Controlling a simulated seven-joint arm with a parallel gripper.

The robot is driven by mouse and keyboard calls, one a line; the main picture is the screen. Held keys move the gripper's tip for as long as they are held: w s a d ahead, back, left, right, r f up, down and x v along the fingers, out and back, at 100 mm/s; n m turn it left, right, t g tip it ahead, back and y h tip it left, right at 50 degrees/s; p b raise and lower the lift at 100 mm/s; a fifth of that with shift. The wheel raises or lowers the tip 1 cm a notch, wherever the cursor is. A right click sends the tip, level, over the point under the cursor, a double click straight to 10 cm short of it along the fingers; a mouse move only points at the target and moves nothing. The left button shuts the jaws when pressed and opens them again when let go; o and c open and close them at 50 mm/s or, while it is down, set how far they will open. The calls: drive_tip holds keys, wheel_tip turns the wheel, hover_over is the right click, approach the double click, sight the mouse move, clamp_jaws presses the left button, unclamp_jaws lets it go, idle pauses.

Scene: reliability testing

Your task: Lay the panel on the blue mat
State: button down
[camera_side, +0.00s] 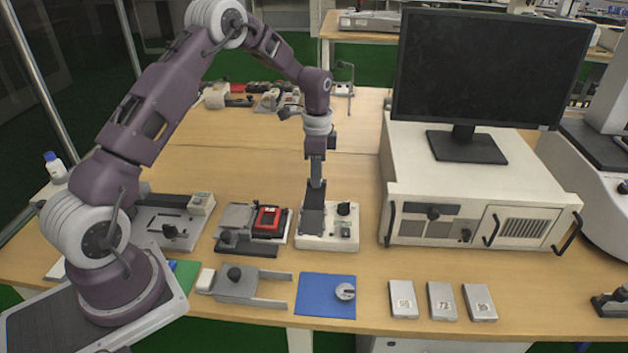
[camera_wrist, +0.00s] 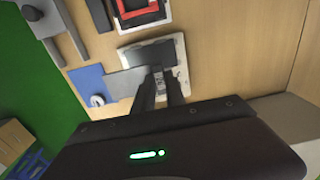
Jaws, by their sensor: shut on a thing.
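The panel (camera_side: 313,218) is a flat dark grey plate. My gripper (camera_side: 316,184) points down and is shut on its upper end, in front of the left part of a white device (camera_side: 342,241). In the wrist view the panel (camera_wrist: 122,83) sticks out to the left from my gripper's fingertips (camera_wrist: 163,74). I cannot tell whether it touches the device. The blue mat (camera_side: 315,303) lies flat near the table's front edge, below the device in the picture. A round silver-and-dark knob (camera_side: 345,291) sits on its right part. The mat also shows in the wrist view (camera_wrist: 84,77).
A grey fork-shaped fixture (camera_side: 238,287) lies left of the mat. A tray with a red-framed part (camera_side: 268,219) stands left of the device. Small numbered blocks (camera_side: 441,301) lie right of the mat. A large instrument (camera_side: 470,190) with a monitor stands at right.

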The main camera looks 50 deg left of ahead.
drive_tip(key=s+d, duration=0.5)
drive_tip(key=d, duration=0.3)
hover_over(313, 278)
wheel_tip(313, 278, down, 8)
drive_tip(key=shift+f, duration=2.65)
drive_tip(key=shift+f, duration=0.25)
drive_tip(key=c, duration=1.3)
unclamp_jaws()
drive_tip(key=shift+r, duration=0.1)
